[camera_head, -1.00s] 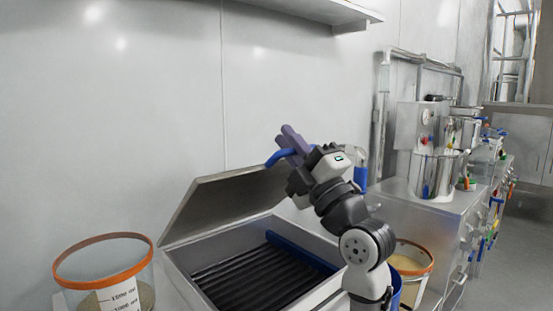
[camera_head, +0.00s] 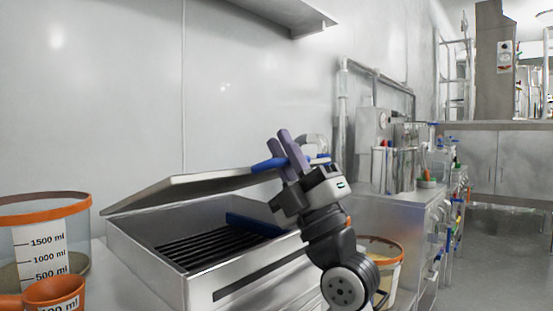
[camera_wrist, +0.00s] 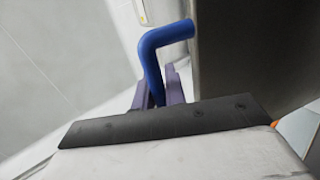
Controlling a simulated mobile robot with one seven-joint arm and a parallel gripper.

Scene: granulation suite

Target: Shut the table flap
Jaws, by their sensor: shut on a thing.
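The table flap (camera_head: 180,191) is a flat steel lid hinged along the back of a steel box (camera_head: 140,258). It stands partly open at a low angle over the box. A blue handle (camera_head: 268,164) sticks out at the flap's right end. My gripper (camera_head: 291,151), with purple fingers, is shut on this handle. In the wrist view the bent blue handle (camera_wrist: 152,60) passes between the purple fingers (camera_wrist: 160,90), beside the grey flap (camera_wrist: 235,55). The exact contact is partly hidden by the gripper body.
The box holds dark ribs (camera_head: 205,248) and a blue bar (camera_head: 252,224). Orange-rimmed measuring tubs stand at the left (camera_head: 42,235) and right (camera_head: 385,262) of it. A steel shelf (camera_head: 270,12) hangs above. A steel bench (camera_head: 385,205) with equipment stands right; floor farther right is clear.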

